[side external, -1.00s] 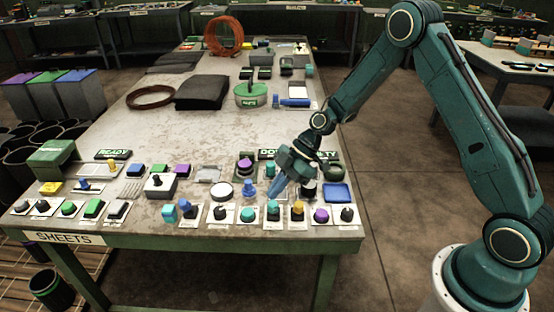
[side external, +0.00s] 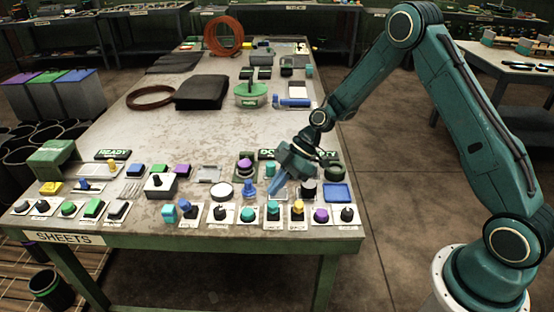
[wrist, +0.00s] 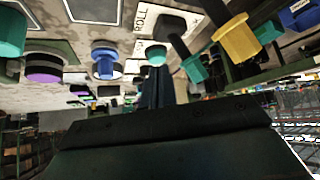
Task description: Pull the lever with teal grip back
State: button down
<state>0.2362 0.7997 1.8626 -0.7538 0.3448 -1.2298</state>
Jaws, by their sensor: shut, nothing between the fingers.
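The lever with the teal grip (side external: 273,208) stands in the front row of controls, just left of the yellow-gripped lever (side external: 297,207). In the wrist view its teal grip (wrist: 192,70) is on a dark shaft, right of and slightly above my fingertips. My gripper (side external: 276,192) is shut and empty, pointing down and to the left just behind the lever. In the wrist view the shut fingers of my gripper (wrist: 155,88) look dark and narrow. Whether they touch the grip, I cannot tell.
Knobs and buttons crowd around, including a blue knob (side external: 249,187), a teal knob (side external: 246,210), a purple knob (side external: 320,214) and a black knob (side external: 347,213). A blue tray (side external: 338,192) lies to the right.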

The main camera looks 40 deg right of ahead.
notch_tip(320, 180, up, 8)
dwell(1.2)
dwell(0.3)
jog(key=s+d+r+m+t+h, duration=0.2)
jog(key=s+r+m+h, duration=0.4)
jog(key=s+r, duration=0.75)
jog(key=s+d+r+m+h, duration=0.1)
jog(key=s+m, duration=0.3)
jog(key=s, duration=0.4)
jog(key=s+d+r+m+t, duration=0.1)
jog(key=s+d+r+m, duration=0.1)
jog(key=s+m, duration=0.3)
jog(key=s+d, duration=0.1)
jog(key=s, duration=0.2)
jog(key=shift+s+r+t+h, duration=0.2)
jog(key=shift+r+t+h, duration=0.1)
jog(key=shift+r+h, duration=0.1)
